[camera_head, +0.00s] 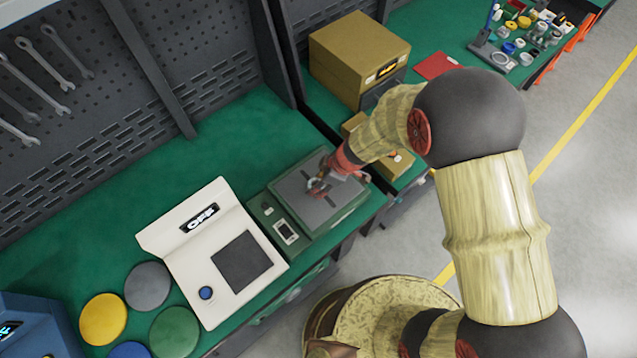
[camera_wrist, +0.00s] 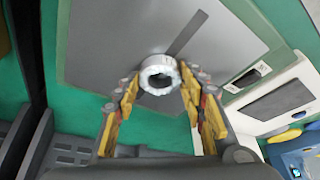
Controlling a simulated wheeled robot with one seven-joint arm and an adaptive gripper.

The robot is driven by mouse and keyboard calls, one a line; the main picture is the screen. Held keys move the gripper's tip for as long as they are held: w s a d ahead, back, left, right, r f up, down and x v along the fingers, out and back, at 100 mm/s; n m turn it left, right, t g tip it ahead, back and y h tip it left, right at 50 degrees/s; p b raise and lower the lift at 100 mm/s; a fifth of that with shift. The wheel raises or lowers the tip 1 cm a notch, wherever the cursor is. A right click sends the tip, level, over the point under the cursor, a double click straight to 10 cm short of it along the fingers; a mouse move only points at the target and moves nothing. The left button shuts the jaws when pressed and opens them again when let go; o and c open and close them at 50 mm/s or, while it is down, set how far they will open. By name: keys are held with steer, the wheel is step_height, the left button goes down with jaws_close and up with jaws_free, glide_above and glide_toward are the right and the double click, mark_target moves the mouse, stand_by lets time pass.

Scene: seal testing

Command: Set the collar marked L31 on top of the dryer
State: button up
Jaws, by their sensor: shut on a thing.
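The collar (camera_wrist: 147,82) is a short silver-white ring with a dark hole. It sits between the fingertips of my gripper (camera_wrist: 160,88), which is shut on it; no L31 mark is readable. In the head view my gripper (camera_head: 322,184) is over the grey top plate (camera_head: 296,194) of a green machine with a small display. The plate (camera_wrist: 105,45), with a dark slot, is behind the collar in the wrist view. I cannot tell whether the collar touches it. No readable label shows which machine is the dryer.
A white machine reading OFF (camera_head: 175,235) stands left of the green one. Coloured discs (camera_head: 103,319) lie at the lower left. A tan box with a lit display (camera_head: 345,55) stands behind. A red sheet (camera_head: 435,65) and a rack of small parts (camera_head: 525,35) are farther off.

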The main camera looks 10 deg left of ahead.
steer(key=shift+f, duration=0.15)
steer(key=o, duration=1.4)
steer(key=shift+r+p, duration=0.45)
steer(key=shift+p, duration=0.1)
steer(key=d+r+m, duration=0.1)
steer(key=d+r, duration=0.2)
steer(key=r, duration=0.4)
steer(key=d+r+m+t, duration=0.1)
steer(key=d+r, duration=0.2)
steer(key=r, duration=0.5)
steer(key=d+r+m, duration=0.1)
steer(key=d+r, duration=0.2)
steer(key=r, duration=0.4)
steer(key=s+d+r+m+t+h, duration=0.4)
steer(key=s+d+r+m, duration=0.9)
steer(key=d+r, duration=0.5)
steer(key=shift+s+m+h+p, duration=0.3)
steer(key=shift+s+p, duration=0.05)
steer(key=shift+s, duration=0.35)
